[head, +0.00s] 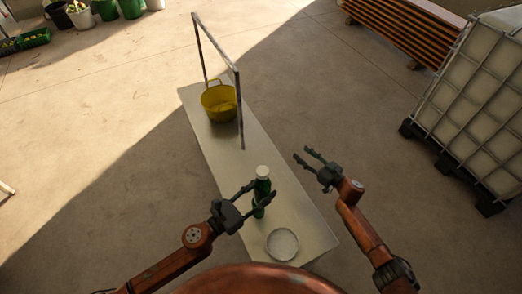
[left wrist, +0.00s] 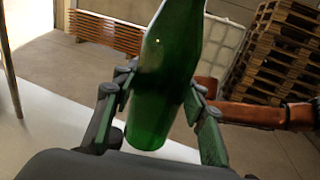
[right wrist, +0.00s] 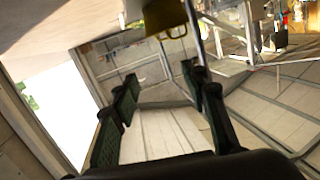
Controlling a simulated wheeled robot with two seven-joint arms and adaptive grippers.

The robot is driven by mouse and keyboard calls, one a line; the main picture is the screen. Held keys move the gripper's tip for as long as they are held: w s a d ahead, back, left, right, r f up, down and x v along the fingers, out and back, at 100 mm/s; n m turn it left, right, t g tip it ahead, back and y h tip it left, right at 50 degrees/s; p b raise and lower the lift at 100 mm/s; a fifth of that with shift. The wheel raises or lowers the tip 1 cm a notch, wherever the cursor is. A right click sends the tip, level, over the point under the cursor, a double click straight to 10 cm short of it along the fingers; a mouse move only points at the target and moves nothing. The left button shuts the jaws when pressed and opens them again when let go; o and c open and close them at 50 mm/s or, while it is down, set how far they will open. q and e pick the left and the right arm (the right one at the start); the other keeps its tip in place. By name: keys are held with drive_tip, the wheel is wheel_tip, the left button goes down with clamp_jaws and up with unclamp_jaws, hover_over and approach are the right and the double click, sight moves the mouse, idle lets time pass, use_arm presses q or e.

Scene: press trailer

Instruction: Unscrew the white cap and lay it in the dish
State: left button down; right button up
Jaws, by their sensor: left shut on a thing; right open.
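A green bottle (head: 261,196) with a white cap (head: 263,171) on top stands upright on the long pale table. My left gripper (head: 261,199) is shut on the bottle's body, and in the left wrist view the green bottle (left wrist: 163,75) sits between its fingers. The cap is out of the left wrist view. My right gripper (head: 310,160) is open and empty, to the right of the bottle and beyond the table's right edge. The round dish (head: 282,244) lies empty at the table's near end.
A yellow bucket (head: 218,103) stands at the table's far end, by a metal frame (head: 239,100) rising over the table. The table (head: 222,150) is clear between bucket and bottle. A caged white tank (head: 475,110) stands on the floor at right.

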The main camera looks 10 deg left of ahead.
drive_tip(key=s+a+r+n+g+y, duration=0.3)
drive_tip(key=a+r+n+g+y, duration=0.15)
drive_tip(key=a+r, duration=1)
drive_tip(key=s+a+r+n+g+h, duration=0.1)
drive_tip(key=s+a+r+n+g, duration=0.35)
drive_tip(key=r, duration=0.25)
drive_tip(key=s+a+r+n+g+h, duration=0.1)
drive_tip(key=s+a+r+n+g, duration=0.2)
drive_tip(key=s+a+r+g, duration=0.3)
drive_tip(key=s+r+n+h, duration=0.1)
drive_tip(key=s+r+h, duration=0.2)
drive_tip(key=s, duration=0.4)
wheel_tip(320, 180, up, 5)
drive_tip(key=m+t+h, duration=0.1)
drive_tip(key=t+h, duration=0.3)
drive_tip(key=h, duration=0.8)
hover_over(261, 171)
drive_tip(key=shift+a+r, duration=0.1)
drive_tip(key=shift+r, duration=0.05)
drive_tip(key=shift+f+m, duration=0.3)
drive_tip(key=shift+f, duration=0.2)
wheel_tip(261, 171, down, 7)
drive_tip(key=shift+r, duration=0.1)
